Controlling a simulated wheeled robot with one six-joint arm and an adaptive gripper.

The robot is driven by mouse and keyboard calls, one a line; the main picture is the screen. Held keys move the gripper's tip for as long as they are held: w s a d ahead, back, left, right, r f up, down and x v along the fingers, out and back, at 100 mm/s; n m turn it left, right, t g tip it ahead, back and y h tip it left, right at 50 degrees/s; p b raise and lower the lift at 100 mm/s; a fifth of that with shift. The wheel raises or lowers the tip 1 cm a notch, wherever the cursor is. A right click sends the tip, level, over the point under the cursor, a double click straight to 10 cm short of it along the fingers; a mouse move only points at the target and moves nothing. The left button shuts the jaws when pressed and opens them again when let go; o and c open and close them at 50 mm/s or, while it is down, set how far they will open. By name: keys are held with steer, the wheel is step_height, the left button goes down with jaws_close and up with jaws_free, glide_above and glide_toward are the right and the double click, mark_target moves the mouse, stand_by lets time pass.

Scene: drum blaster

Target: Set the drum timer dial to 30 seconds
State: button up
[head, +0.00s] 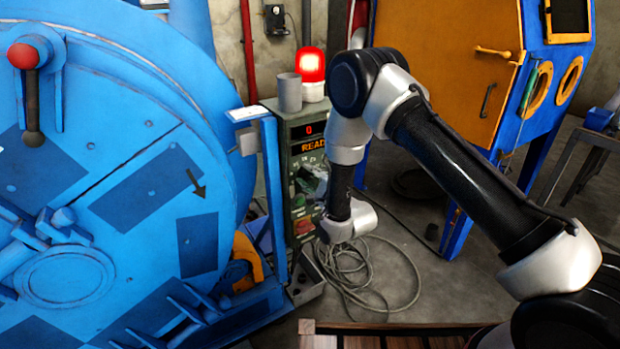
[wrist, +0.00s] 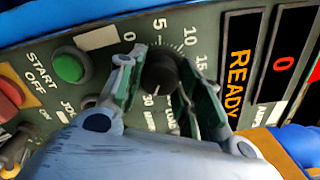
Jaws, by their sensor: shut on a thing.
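The timer dial (wrist: 161,70) is a round black knob on the grey-green control panel (head: 301,160). In the wrist view its printed scale shows 0, 5, 10 and 15 along the top and 30 at the bottom. A small pale mark on the knob's lower edge faces roughly the 30; its exact alignment is hard to tell. My gripper (wrist: 160,88) is shut on the dial, one finger on each side. In the head view my gripper (head: 313,182) is at the panel's front and hides the dial. The displays read red 0 (wrist: 285,62) and orange READY (wrist: 238,65).
In the wrist view a green start button (wrist: 69,67) and a red button (wrist: 8,92) lie left of the dial. The big blue drum machine (head: 110,170) stands left of the panel. A lit red beacon (head: 311,70) tops the panel; coiled cable (head: 375,285) lies on the floor.

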steer(key=shift+s+f, duration=0.1)
steer(key=o, duration=1)
steer(key=shift+o, duration=0.2)
steer(key=v, duration=1.2)
